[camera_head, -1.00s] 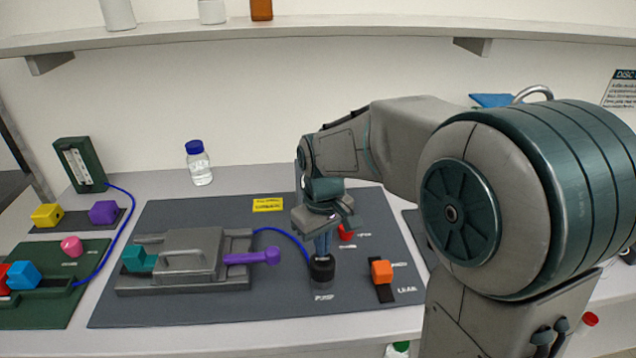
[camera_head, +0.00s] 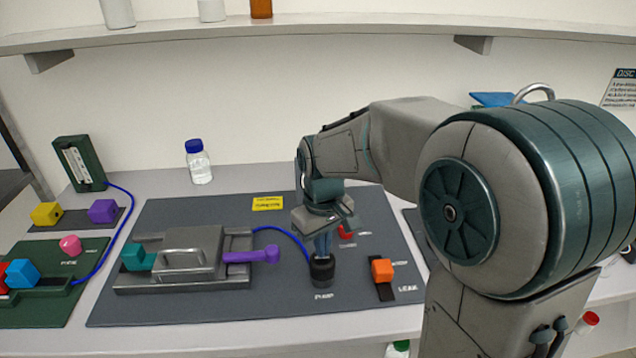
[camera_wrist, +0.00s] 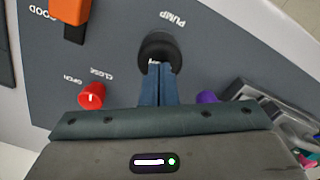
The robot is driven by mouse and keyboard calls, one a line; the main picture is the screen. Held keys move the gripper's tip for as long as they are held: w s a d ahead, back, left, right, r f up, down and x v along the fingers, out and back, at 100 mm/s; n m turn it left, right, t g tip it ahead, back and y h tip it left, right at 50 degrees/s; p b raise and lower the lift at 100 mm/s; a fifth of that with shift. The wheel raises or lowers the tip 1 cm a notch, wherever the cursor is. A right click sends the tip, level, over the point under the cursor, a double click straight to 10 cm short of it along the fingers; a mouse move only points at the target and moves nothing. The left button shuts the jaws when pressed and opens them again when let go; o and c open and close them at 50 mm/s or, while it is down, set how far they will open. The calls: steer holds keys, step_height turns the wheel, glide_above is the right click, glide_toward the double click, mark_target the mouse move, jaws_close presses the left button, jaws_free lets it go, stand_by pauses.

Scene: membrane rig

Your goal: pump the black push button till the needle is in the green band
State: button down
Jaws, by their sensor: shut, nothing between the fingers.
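The black push button (camera_head: 322,271) stands on the dark grey mat above the word PUMP, and it also shows in the wrist view (camera_wrist: 160,46). My gripper (camera_head: 323,255) is shut and empty, pointing down over the button. Its blue fingertips (camera_wrist: 159,68) are at the button's top, seemingly touching it. How far the button is pressed I cannot tell. A dark green box with a white scale (camera_head: 80,164) stands at the far left, likely the gauge. Its needle and green band are too small to read.
A grey clamp block (camera_head: 187,253) with a purple handle (camera_head: 252,256) lies left of the button. A red knob (camera_head: 346,232) is behind it and an orange block (camera_head: 382,270) is to its right. A blue tube (camera_head: 284,237) runs to the button. A bottle (camera_head: 198,163) stands behind.

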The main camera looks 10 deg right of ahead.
steer(key=shift+f+b, duration=1.1)
steer(key=shift+f, duration=0.65)
step_height(320, 180, up, 4)
steer(key=p, duration=0.3)
steer(key=shift+r+p, duration=0.2)
steer(key=shift+p, duration=0.1)
stand_by(0.6)
steer(key=s+d+r+m+t, duration=0.1)
steer(key=s+d+m, duration=0.2)
steer(key=s, duration=0.4)
steer(key=s+d+r+m+t, duration=0.2)
steer(key=s+d, duration=0.3)
steer(key=s, duration=0.3)
steer(key=shift+d+m, duration=0.4)
steer(key=shift+m, duration=0.1)
steer(key=shift+d, duration=0.15)
